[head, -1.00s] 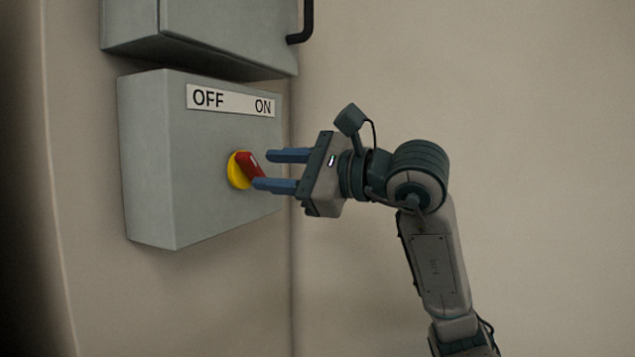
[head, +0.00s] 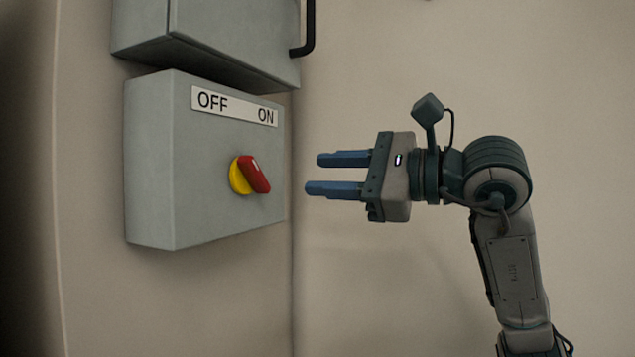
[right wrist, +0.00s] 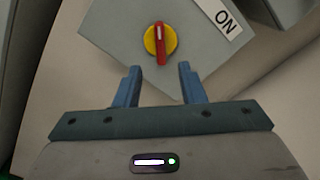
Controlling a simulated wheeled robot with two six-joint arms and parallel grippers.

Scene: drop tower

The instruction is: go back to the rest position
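A red rotary handle (head: 254,175) sits on a yellow round base (head: 238,177) on the front of a grey switch box (head: 160,160). The handle is tilted, its upper end to the left and its lower end to the right. A label (head: 235,105) above it reads OFF at left and ON at right. My right gripper (head: 313,174) is to the right of the handle, apart from it, with its two blue fingers spread and nothing between them. In the right wrist view the handle (right wrist: 161,43) stands beyond the open fingertips (right wrist: 160,68). My left gripper is not in view.
Another grey box (head: 220,35) with a black bar handle (head: 305,30) is mounted just above the switch box. A plain beige wall (head: 400,70) stands behind. The space around my right arm looks clear.

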